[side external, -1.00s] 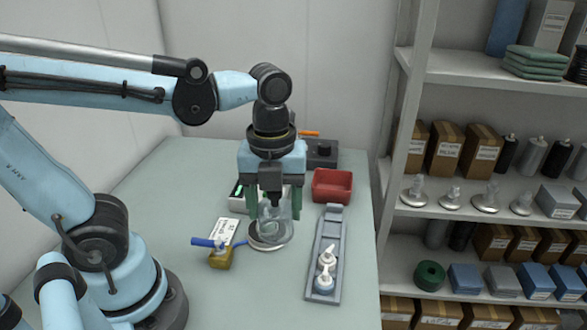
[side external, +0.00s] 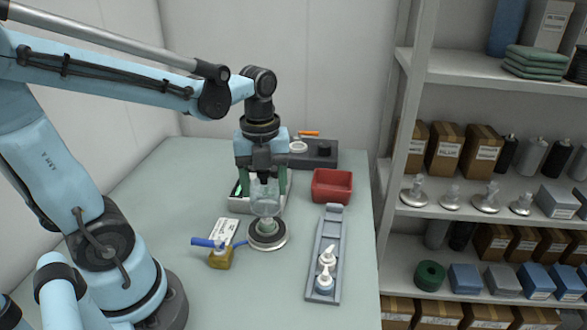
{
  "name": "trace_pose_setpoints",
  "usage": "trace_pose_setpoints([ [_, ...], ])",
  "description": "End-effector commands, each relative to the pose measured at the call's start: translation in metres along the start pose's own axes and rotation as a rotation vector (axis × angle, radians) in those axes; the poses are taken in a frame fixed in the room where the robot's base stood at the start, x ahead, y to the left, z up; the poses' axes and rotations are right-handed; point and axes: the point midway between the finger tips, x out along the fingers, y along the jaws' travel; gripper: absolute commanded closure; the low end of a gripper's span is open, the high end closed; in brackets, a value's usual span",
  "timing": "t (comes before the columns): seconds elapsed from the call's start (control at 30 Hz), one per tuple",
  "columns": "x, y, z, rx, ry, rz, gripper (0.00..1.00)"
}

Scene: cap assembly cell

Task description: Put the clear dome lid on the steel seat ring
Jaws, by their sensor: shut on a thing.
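My gripper (side external: 263,193), with green fingers, is shut on the clear dome lid (side external: 265,201). The lid is see-through and hangs upright between the fingers. The steel seat ring (side external: 267,241) is on a dark round base on the bench, just below the lid.
A grey tray (side external: 329,222) with white nozzle-topped parts lies to the right. A red bin (side external: 332,185) and a dark fixture (side external: 318,153) stand behind. A blue-handled tool with a yellowish block (side external: 220,259) and a white card (side external: 223,229) lie left of the ring.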

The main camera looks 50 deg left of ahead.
Motion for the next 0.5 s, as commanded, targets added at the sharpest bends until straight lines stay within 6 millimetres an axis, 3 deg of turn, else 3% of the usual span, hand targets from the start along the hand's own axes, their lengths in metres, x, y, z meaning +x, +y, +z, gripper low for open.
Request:
trace_pose_setpoints([
  [0.5, 0.0053, -0.0003, 0.0000, 0.000, 0.000, 0.000, 0.67],
])
